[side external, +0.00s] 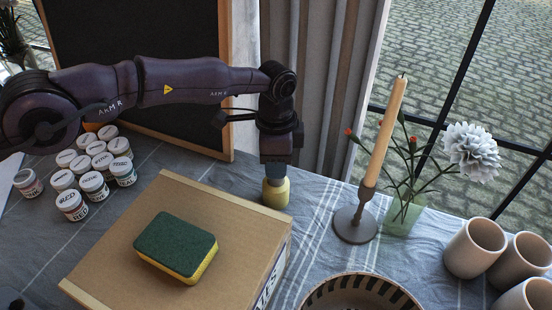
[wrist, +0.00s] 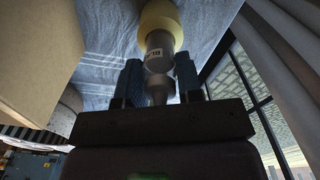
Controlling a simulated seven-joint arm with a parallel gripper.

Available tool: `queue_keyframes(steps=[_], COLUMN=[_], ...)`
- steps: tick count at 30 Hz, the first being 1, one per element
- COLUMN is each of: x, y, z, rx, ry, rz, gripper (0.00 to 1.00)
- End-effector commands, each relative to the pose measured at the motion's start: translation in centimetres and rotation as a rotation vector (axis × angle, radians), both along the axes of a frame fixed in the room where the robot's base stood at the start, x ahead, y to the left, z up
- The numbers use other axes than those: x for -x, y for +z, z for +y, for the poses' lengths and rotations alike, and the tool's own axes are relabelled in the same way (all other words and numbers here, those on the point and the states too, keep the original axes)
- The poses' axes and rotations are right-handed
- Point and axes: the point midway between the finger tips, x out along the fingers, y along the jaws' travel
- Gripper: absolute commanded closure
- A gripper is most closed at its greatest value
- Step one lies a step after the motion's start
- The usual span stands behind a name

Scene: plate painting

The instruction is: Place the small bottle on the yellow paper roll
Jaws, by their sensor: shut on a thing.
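The yellow paper roll (side external: 276,193) stands upright on the cloth just behind the right edge of the cardboard box. My gripper (side external: 276,172) points down directly over it, its tips at about the roll's top. In the wrist view the small grey bottle (wrist: 159,47) with a pale label sits between the two fingers of my gripper (wrist: 161,82), which is shut on it. The far end of the bottle overlaps the yellow roll (wrist: 152,16). I cannot tell whether it touches the roll. In the side view the bottle is mostly hidden by my fingers.
A cardboard box (side external: 116,238) with a green and yellow sponge (side external: 176,245) lies left of the roll. A candle holder (side external: 355,222) with a tall candle stands to the right. White-lidded paint jars (side external: 96,163), a bowl (side external: 360,290) and beige cups (side external: 474,248) are farther off.

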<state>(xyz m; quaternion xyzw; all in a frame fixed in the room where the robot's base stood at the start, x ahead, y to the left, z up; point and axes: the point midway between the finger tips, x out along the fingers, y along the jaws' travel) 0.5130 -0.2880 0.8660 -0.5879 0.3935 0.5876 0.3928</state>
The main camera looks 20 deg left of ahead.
Motion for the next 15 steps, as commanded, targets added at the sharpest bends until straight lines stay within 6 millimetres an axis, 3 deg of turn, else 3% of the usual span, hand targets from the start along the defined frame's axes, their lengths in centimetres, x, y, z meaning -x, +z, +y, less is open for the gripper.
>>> queue_keyframes(steps=[5, 6, 9, 15], x=[0.0, 0.01, 0.01, 0.01], y=[-0.27, -0.36, -0.31, -0.3], z=[0.01, 0.02, 0.02, 0.02], rx=[0.0, 0.0, 0.0, 0.0], ry=[0.0, 0.0, 0.0, 0.0], rz=[0.0, 0.0, 0.0, 0.0], gripper=[0.9, 0.64, 0.41, 0.41])
